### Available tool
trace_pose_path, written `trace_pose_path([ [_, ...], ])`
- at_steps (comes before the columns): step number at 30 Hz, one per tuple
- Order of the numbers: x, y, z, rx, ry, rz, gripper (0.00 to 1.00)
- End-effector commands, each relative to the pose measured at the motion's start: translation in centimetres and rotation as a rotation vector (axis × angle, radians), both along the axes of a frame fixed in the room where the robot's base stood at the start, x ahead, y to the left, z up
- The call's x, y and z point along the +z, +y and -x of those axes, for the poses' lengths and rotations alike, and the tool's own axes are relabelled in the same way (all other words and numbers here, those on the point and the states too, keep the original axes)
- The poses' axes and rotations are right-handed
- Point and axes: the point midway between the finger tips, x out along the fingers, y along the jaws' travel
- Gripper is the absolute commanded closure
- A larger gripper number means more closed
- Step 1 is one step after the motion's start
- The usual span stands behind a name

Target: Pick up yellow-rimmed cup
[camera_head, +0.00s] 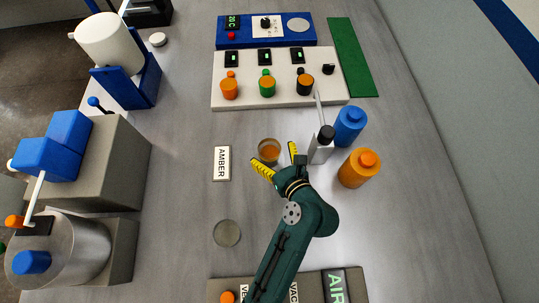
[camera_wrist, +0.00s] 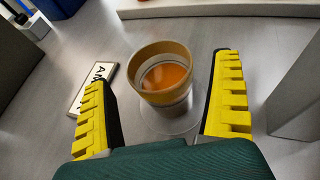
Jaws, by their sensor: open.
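The yellow-rimmed cup (camera_head: 269,151) stands upright on the grey bench, right of the AMBER label. In the wrist view the cup (camera_wrist: 164,75) has an amber-yellow rim band and orange liquid inside. It seems to stand on a clear round disc or base (camera_wrist: 168,124). My gripper (camera_head: 277,160) is open, with yellow ribbed fingers. In the wrist view the gripper (camera_wrist: 160,100) has one finger to each side of the cup, with gaps between fingers and cup. The cup's tip-side is a little beyond the fingers, and nothing is held.
The AMBER label (camera_head: 222,163) lies left of the cup. A white dispenser panel (camera_head: 240,101) is behind. A round disc (camera_head: 227,233) lies nearer.

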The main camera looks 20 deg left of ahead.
Motion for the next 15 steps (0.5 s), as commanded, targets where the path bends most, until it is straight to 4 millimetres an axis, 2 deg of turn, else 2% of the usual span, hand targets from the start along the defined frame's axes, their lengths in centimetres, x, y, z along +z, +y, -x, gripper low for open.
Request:
trace_pose_path([
  [1, -0.7, 0.9, -0.5, 0.004, -0.002, 0.0, 0.06],
  [4, -1.1, 1.8, -1.3, 0.002, -0.002, 0.0, 0.06],
  [12, -1.1, 2.0, -1.5, -0.001, 0.0, 0.0, 0.07],
  [15, -1.1, 2.0, -1.5, -0.001, 0.0, 0.0, 0.26],
])
